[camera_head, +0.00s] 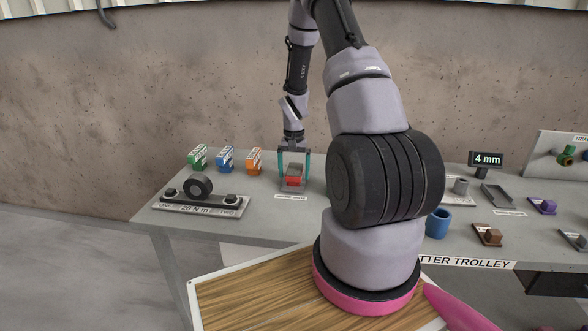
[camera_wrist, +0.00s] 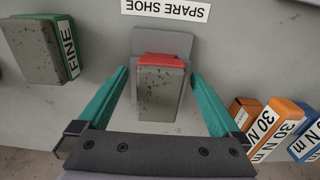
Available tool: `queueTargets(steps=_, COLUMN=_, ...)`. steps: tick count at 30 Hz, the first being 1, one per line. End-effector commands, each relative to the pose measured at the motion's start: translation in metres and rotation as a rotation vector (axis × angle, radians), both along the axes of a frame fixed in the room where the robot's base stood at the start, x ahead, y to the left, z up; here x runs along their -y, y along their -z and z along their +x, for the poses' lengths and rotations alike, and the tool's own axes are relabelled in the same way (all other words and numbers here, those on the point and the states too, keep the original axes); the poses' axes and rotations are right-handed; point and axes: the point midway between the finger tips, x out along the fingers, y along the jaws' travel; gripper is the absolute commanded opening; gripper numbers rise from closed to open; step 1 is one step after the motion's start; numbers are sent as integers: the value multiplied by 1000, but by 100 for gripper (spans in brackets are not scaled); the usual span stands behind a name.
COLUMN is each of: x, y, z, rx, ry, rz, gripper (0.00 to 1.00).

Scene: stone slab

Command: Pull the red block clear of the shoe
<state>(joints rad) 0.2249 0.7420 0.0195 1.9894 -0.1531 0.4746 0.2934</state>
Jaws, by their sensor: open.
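The red block (camera_wrist: 160,60) shows a red edge and a grey speckled face in the wrist view. It also shows low between my fingers in the head view (camera_head: 293,181). It sits against a grey metal shoe (camera_wrist: 163,42), whose plate shows beyond the red edge by the SPARE SHOE label. My gripper (camera_wrist: 159,85) is open, with one teal finger on each side of the block and visible gaps between. In the head view my gripper (camera_head: 293,168) points down over the block. How the block sits in the shoe is partly hidden.
Green (camera_head: 198,157), blue (camera_head: 226,159) and orange (camera_head: 254,161) blocks stand left of my gripper in the head view. A plate with a black wheel (camera_head: 198,187) lies in front of them. The bench top (camera_head: 260,215) is bare nearby.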

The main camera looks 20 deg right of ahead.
Motion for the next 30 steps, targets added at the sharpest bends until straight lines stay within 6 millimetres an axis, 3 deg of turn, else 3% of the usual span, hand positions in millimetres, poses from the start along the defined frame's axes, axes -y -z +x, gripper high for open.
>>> queueTargets(steps=3, x=0, y=0, z=0, rx=0, ry=0, rz=0, gripper=96)
queueTargets(steps=9, x=0, y=0, z=0, rx=0, ry=0, rz=0, gripper=20)
queueTargets(steps=11, x=0, y=0, z=0, rx=0, ry=0, rz=0, gripper=0)
queueTargets(steps=30, x=-12, y=0, z=-17, rx=0, ry=-1, rz=0, gripper=0)
